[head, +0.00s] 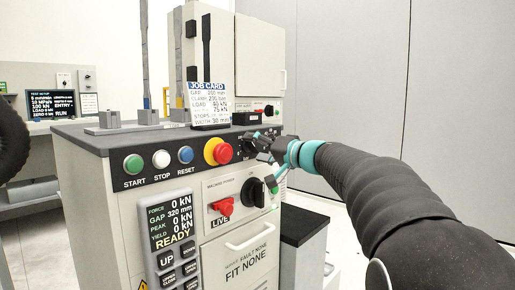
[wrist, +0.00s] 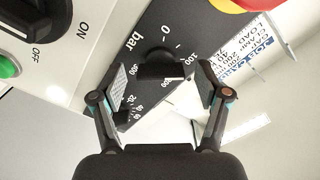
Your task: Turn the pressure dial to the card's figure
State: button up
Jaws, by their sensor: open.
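The pressure dial (wrist: 158,62) is a black knob on a dark panel strip, marked "bar" with 0, 100 and 300 legible around it in the wrist view. Its pointer direction is unclear. My gripper (wrist: 163,78) is open, with one finger on each side of the knob; I cannot tell whether either touches it. In the head view my gripper (head: 258,146) is at the right end of the strip and hides the dial. The job card (head: 209,103) stands on the machine top; its clamp line appears to read 200 bar, in small print.
The red emergency button (head: 217,151) sits just left of my gripper. Green START (head: 134,163), white STOP (head: 161,158) and blue RESET (head: 186,154) buttons share the strip.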

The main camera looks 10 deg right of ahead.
jog(key=c, duration=1.2)
jog(key=shift+o, duration=0.2)
jog(key=shift+m, duration=0.3)
jog(key=shift+m+p, duration=1.25)
jog(key=shift+m, duration=6.35)
